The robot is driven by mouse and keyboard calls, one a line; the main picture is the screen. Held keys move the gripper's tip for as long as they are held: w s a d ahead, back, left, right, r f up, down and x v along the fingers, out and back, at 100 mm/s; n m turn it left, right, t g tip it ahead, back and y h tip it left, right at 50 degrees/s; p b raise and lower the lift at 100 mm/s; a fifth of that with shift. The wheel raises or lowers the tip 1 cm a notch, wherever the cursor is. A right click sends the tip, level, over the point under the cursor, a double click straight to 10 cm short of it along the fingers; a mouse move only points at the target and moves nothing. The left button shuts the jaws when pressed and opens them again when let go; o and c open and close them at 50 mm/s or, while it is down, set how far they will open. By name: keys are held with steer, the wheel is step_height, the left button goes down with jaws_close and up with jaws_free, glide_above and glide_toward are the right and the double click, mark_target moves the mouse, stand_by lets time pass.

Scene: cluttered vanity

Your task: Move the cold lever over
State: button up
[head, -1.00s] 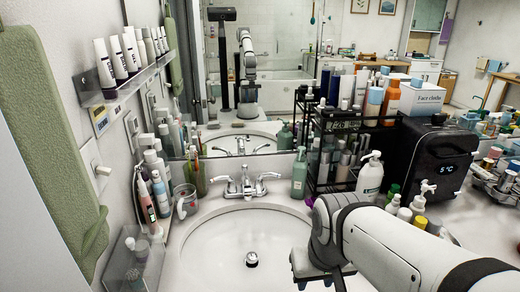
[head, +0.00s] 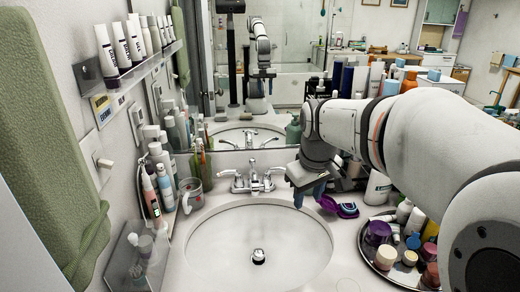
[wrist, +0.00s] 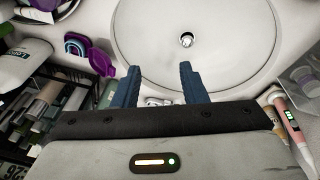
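The chrome faucet (head: 252,181) stands at the back rim of the white sink (head: 205,232), with one lever on each side. The left lever (head: 228,173) and the right lever (head: 274,171) both point outward; no hot or cold marking is legible. My gripper (head: 308,194) is just right of the right lever in the head view, fingers down, with no clear contact visible. In the wrist view my gripper (wrist: 158,72) is open and empty between its two blue fingers. A bit of the faucet (wrist: 158,101) shows between them; the rest is hidden behind the gripper body.
A purple item (head: 347,210) lies on the counter right of the sink. A round tray (head: 369,258) of jars and bottles is at the right. A black rack (wrist: 22,118) with bottles stands beside the gripper. A clear cup (head: 190,192) is left of the faucet. The basin is empty.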

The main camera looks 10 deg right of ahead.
steer(key=w+n+b, duration=0.1)
steer(key=w+n, duration=0.3)
steer(key=w, duration=1)
steer(key=n+b, duration=0.1)
steer(key=n, duration=0.4)
glide_toward(282, 169)
steer(key=shift+h, duration=0.3)
steer(key=x, duration=0.5)
steer(key=b+x, duration=0.1)
steer(key=x, duration=0.2)
steer(key=shift+w+a+f, duration=0.25)
steer(key=shift+w, duration=0.05)
jaws_close()
